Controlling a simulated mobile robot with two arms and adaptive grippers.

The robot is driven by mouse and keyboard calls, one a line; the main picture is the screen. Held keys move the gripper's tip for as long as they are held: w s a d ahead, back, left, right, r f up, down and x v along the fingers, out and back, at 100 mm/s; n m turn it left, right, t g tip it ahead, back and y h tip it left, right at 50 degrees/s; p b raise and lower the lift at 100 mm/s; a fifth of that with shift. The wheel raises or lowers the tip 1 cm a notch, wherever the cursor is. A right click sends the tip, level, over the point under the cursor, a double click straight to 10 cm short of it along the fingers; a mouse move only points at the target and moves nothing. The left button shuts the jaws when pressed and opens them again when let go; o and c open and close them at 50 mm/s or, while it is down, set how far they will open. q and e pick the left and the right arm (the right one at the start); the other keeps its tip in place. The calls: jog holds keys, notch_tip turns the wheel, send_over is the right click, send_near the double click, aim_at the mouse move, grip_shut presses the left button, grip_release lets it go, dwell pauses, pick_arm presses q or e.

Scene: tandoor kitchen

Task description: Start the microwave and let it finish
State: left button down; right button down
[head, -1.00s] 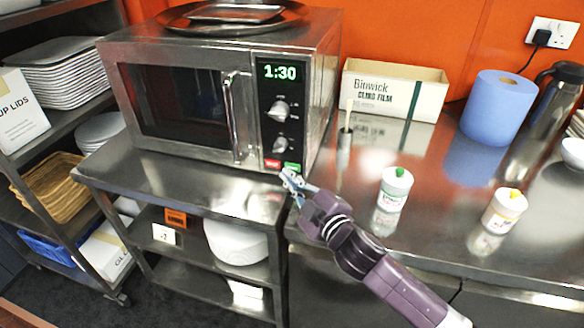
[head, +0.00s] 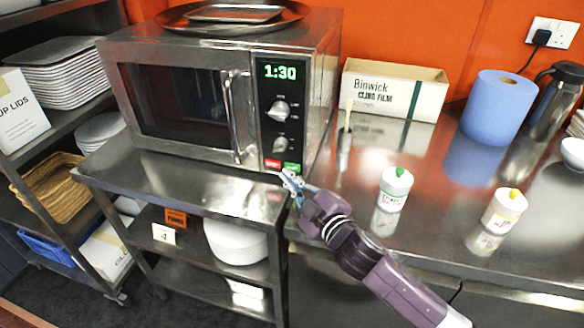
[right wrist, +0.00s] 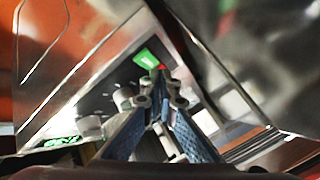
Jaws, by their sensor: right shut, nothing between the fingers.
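The microwave (head: 215,100) stands on a steel table with its door shut. Its display (head: 280,72) reads 1:30 in green. Below two knobs are a red button (head: 272,163) and a green button (head: 292,167). My right gripper (head: 287,174) is shut and empty, its tips just below and in front of these buttons. In the right wrist view the closed fingertips (right wrist: 160,98) point towards the green button (right wrist: 146,57); I cannot tell whether they touch it. The door window is dark. My left gripper is not in view.
Metal trays (head: 232,14) lie on top of the microwave. To the right on the counter stand a cling film box (head: 385,90), a blue paper roll (head: 497,105) and two bottles, one green-capped (head: 395,190) and one yellow-capped (head: 504,210). A shelf rack is at the left.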

jog(key=shift+w, duration=0.1)
jog(key=shift+w+d, duration=0.15)
jog(key=shift+w, duration=0.15)
